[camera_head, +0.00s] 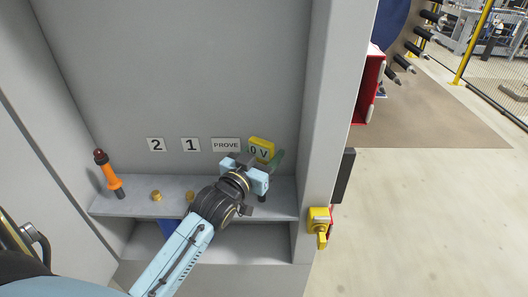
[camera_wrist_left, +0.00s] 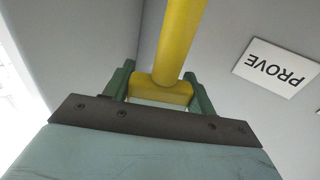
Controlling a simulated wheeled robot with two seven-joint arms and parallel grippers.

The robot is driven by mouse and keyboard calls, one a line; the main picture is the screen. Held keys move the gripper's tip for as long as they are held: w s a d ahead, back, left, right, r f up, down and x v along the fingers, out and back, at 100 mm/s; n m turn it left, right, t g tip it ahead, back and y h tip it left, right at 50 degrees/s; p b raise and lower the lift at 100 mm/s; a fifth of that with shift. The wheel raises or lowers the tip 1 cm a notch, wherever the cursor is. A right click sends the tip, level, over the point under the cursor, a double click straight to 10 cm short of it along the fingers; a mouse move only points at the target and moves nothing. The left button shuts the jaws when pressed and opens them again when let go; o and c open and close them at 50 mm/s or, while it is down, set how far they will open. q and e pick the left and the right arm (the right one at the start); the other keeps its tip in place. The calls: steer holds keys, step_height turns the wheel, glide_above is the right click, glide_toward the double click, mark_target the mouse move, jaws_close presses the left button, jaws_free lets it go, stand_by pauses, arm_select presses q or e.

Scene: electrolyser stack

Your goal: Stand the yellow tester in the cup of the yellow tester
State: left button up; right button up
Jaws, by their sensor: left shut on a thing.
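In the left wrist view, the green fingers of my left gripper (camera_wrist_left: 160,88) are shut on a yellow piece at the foot of a yellow shaft (camera_wrist_left: 182,35). A dark tip (camera_head: 262,198) shows below the gripper, close to the shelf; I cannot tell whether it touches. The tester's cup is not clearly visible, and my gripper and arm cover part of the shelf. My right gripper is out of view.
The grey shelf (camera_head: 135,205) lies in a recess with side walls close by. An orange tester with a red top (camera_head: 108,176) leans at its left end. Brass studs (camera_head: 156,196) stand on it. Labels "2", "1" and "PROVE" (camera_head: 226,145) are on the back wall.

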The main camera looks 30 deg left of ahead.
arm_select(q)
steer(key=shift+f, duration=0.25)
steer(key=o, duration=1.1)
steer(key=shift+o, duration=0.2)
steer(key=shift+s, duration=0.1)
steer(key=s+b, duration=0.2)
steer(key=s, duration=1.1)
steer(key=shift+s+d, duration=0.15)
